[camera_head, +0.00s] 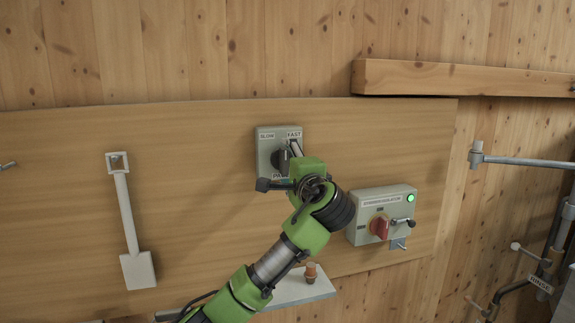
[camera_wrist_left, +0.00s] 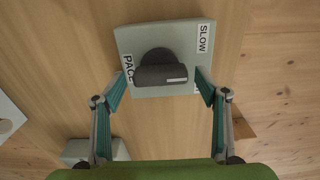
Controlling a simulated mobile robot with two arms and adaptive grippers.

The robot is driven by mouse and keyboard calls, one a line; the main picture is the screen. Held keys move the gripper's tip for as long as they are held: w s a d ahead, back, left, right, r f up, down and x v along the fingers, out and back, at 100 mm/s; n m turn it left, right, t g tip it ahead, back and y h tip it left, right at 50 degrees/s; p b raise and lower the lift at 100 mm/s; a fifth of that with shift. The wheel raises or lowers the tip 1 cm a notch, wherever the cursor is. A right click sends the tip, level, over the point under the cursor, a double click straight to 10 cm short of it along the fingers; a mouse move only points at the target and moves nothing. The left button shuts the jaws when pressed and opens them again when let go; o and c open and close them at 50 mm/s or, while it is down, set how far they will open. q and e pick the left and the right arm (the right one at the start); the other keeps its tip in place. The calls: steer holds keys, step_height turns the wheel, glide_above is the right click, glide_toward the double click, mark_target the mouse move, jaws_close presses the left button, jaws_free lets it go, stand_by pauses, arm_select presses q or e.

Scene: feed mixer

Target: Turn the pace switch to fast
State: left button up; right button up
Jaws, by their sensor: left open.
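The pace switch (camera_head: 264,146) is a grey box on the wooden panel, with a SLOW label at top left, a FAST label at top right and a dark knob (camera_head: 280,158). In the left wrist view, the knob (camera_wrist_left: 160,70) has a bar handle with a white mark at its right end, on the side of the SLOW label (camera_wrist_left: 203,38). The FAST label is mostly hidden there by a finger. My left gripper (camera_head: 279,168) is open in front of the switch. Its fingertips (camera_wrist_left: 161,82) stand on either side of the handle, with visible gaps. My right gripper is not in view.
A grey box with a red knob and lit green lamp (camera_head: 384,214) is at lower right on the panel. A white paddle-shaped part (camera_head: 127,215) hangs at left. A wooden beam (camera_head: 450,77) juts out above.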

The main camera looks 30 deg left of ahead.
arm_select(q)
steer(key=v, duration=1.2)
